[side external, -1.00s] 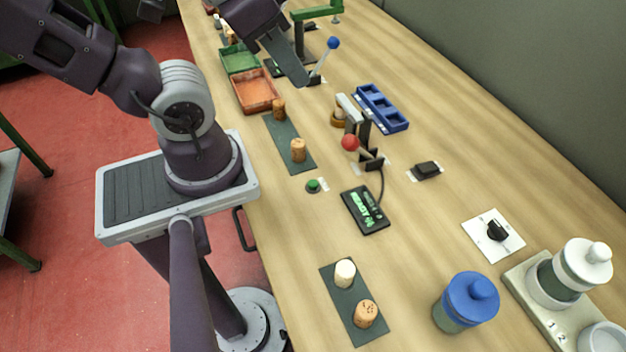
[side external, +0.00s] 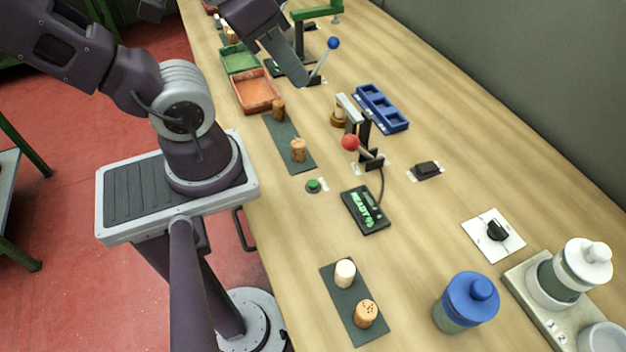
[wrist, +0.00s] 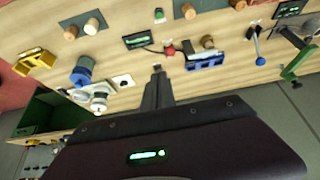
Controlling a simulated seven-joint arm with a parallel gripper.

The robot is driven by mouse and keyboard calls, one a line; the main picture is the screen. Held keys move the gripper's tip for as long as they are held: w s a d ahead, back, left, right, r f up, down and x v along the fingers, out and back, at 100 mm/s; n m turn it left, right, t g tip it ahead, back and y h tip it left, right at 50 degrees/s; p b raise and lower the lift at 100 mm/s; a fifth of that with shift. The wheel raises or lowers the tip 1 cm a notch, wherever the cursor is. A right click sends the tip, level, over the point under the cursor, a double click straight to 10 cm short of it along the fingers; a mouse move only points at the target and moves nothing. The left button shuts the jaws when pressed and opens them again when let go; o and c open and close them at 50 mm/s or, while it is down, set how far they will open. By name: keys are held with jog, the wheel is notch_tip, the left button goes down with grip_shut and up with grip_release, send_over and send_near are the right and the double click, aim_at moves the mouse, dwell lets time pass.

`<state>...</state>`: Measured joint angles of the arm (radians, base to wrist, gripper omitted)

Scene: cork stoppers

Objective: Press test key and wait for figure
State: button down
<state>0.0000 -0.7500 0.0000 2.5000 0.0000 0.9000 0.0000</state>
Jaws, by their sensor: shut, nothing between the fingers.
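A small round green key (side external: 313,186) sits on the bench beside a white label; it also shows at the top of the wrist view (wrist: 158,14). Near it lies a black display (side external: 365,210) with lit green characters that appear to read READY; in the wrist view the display (wrist: 140,40) is too small to read. My gripper (side external: 303,81) is at the upper middle of the side view, well away from the green key, near the blue-ball lever. In the wrist view my gripper (wrist: 157,70) has its fingers together and holds nothing.
A red-ball lever (side external: 350,143), a blue tray (side external: 392,122) and a small black block (side external: 425,171) stand beyond the display. Corks stand on a dark strip (side external: 283,134) and a nearer strip (side external: 340,310). A blue-lidded jar (side external: 470,300) is at the front.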

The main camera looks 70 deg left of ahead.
jog(key=shift+f, duration=0.1)
dwell(0.7)
jog(key=m+g+y, duration=0.7)
jog(key=y, duration=0.2)
send_over(316, 186)
notch_tip(316, 186, down, 15)
jog(key=shift+g, duration=0.3)
jog(key=shift+f, duration=4.35)
jog(key=shift+f, duration=0.15)
jog(key=shift+f, duration=0.25)
